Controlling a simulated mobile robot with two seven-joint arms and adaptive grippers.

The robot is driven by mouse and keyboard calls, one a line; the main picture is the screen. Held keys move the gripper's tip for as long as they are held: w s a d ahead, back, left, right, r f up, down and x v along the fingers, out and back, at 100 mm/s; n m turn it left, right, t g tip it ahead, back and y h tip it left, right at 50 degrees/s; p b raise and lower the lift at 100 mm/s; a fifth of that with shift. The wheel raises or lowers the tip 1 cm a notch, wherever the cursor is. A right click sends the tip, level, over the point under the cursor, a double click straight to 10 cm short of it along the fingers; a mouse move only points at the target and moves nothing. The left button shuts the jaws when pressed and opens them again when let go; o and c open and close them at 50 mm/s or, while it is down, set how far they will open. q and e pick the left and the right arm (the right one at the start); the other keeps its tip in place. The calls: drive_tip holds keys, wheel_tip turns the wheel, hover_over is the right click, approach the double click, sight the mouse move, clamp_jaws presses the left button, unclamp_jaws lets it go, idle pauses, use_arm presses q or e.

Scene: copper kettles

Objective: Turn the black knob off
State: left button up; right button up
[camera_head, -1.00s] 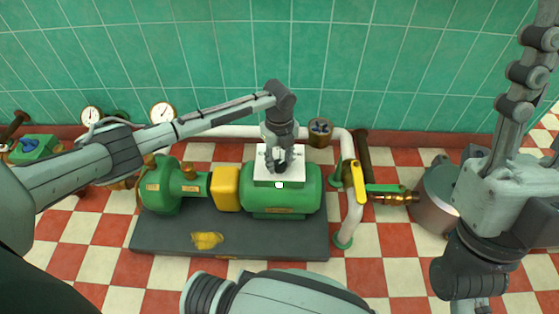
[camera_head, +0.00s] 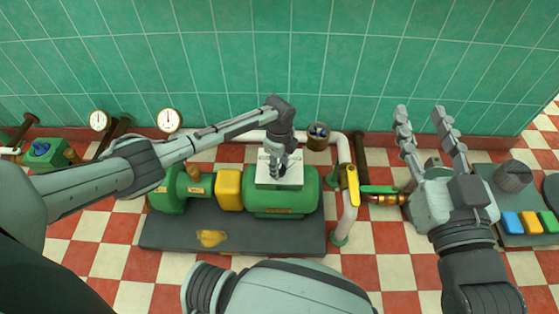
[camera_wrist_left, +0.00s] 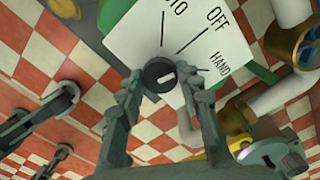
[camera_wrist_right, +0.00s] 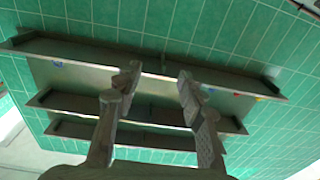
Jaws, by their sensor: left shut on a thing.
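The black knob (camera_wrist_left: 159,73) sits on a white plate (camera_wrist_left: 200,35) marked OFF, HAND and a partly cut-off label ending in "TO". A short white mark shows on the knob; which label it points at I cannot tell. My left gripper (camera_wrist_left: 160,85) has its fingers on both sides of the knob and is shut on it. In the head view the left gripper (camera_head: 279,172) is over the white plate (camera_head: 290,178) on top of the green motor (camera_head: 283,202), hiding most of the knob. My right gripper (camera_head: 420,112) is open and empty, raised at the right.
A yellow lever valve (camera_head: 350,183) and pipes stand right of the motor. A grey panel (camera_head: 525,240) with coloured buttons and a dark round dial (camera_head: 514,176) is at the far right. Two gauges (camera_head: 169,120) are at the back left. The right wrist view shows shelves (camera_wrist_right: 150,105) on green tiles.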

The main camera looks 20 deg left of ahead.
sight(280, 168)
use_arm(q)
drive_tip(key=n+p, duration=0.1)
drive_tip(key=n, duration=0.1)
drive_tip(key=shift+n+p, duration=0.3)
drive_tip(key=shift+p, duration=0.05)
use_arm(e)
drive_tip(key=s+d+f+g+h, duration=0.1)
drive_tip(key=d+f+g+h, duration=0.2)
drive_tip(key=f, duration=0.8)
drive_tip(key=shift+s+d+g+h, duration=0.3)
drive_tip(key=shift+d+g, duration=1)
drive_tip(key=shift+d, duration=0.4)
use_arm(q)
drive_tip(key=o, duration=1.2)
drive_tip(key=shift+c, duration=0.2)
wheel_tip(280, 168, up, 12)
